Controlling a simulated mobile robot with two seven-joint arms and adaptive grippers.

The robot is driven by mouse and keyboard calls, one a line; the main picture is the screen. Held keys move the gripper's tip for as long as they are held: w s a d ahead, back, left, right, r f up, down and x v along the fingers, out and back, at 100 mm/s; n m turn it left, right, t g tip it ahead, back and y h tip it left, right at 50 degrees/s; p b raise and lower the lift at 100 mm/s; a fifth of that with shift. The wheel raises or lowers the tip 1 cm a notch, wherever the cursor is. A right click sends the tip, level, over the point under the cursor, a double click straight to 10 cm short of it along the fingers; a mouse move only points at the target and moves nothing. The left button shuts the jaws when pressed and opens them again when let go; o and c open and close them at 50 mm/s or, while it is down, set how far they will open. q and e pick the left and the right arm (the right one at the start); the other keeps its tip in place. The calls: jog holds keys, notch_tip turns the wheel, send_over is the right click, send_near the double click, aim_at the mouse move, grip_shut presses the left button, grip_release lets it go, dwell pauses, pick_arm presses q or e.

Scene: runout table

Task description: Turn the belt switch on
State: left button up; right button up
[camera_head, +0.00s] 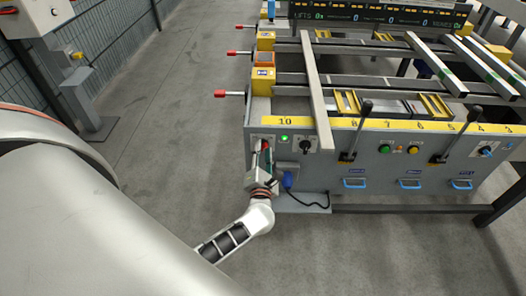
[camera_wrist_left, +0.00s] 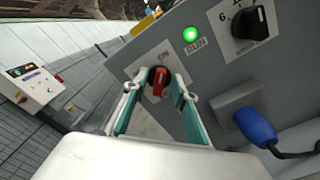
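The belt switch is a red rotary knob (camera_wrist_left: 158,80) on a pale plate at the left end of the grey machine panel; it also shows in the head view (camera_head: 265,145). Its red handle is tilted in the wrist view. My left gripper (camera_head: 264,158) is in front of this knob. In the left wrist view its two teal fingers (camera_wrist_left: 159,82) stand apart on either side of the knob, with gaps visible; I cannot tell whether the tips touch the panel. My right gripper is not in view.
A lit green lamp (camera_wrist_left: 190,35) and a black selector knob (camera_wrist_left: 252,22) sit right of the switch. A blue plug (camera_wrist_left: 255,127) with a cable is below them. Black levers (camera_head: 357,130) stand farther right on the panel. Open grey floor (camera_head: 180,120) lies left of the machine.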

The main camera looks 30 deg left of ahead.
pick_arm(q)
jog(key=v, duration=1.2)
dwell(0.4)
